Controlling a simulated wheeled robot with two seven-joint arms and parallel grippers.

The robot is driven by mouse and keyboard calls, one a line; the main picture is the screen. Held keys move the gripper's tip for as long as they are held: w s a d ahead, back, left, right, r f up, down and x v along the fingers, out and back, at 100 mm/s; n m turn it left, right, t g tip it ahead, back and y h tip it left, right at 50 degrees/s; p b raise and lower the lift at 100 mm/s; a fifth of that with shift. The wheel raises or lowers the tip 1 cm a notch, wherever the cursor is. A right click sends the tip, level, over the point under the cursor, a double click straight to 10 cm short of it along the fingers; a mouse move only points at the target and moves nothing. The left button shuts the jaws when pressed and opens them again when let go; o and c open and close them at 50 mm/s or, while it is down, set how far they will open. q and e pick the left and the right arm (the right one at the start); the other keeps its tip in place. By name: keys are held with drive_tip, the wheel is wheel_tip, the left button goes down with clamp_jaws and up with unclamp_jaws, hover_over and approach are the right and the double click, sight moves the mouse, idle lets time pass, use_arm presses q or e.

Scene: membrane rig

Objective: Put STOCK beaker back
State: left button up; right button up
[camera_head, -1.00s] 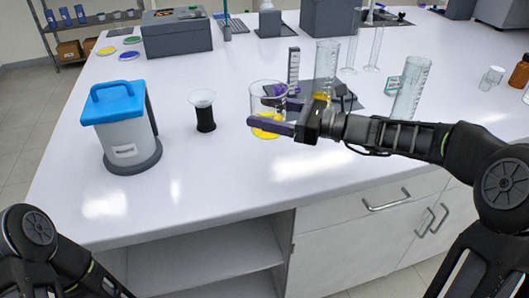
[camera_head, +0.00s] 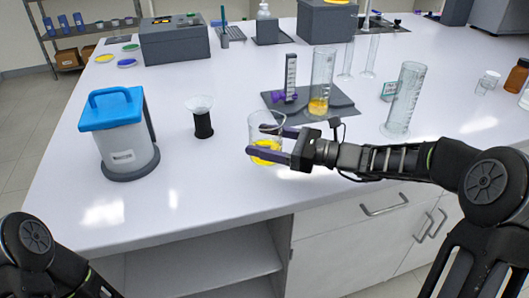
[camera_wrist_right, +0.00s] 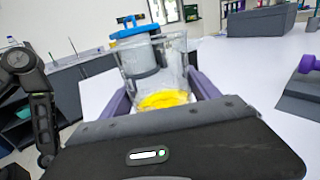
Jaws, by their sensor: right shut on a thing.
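The beaker (camera_head: 264,129) is clear glass with yellow liquid at its bottom. It stands upright between the fingers of my right gripper (camera_head: 268,144), which is shut on it, near the front part of the white bench. I cannot tell whether its base touches the bench. The right wrist view also shows the beaker (camera_wrist_right: 160,70) between the purple fingers. No label on it can be read. My left gripper is out of view; only part of my left arm shows at the lower left.
Behind right, a dark mat (camera_head: 345,112) holds a cylinder with yellow liquid (camera_head: 320,85). Another cylinder (camera_head: 405,98) stands further right. Bench between funnel and beaker is clear.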

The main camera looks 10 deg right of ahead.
drive_tip(key=shift+f, duration=1.8)
drive_tip(key=shift+f, duration=0.1)
drive_tip(key=o, duration=1.8)
drive_tip(key=v, duration=1.2)
drive_tip(key=shift+b, duration=0.35)
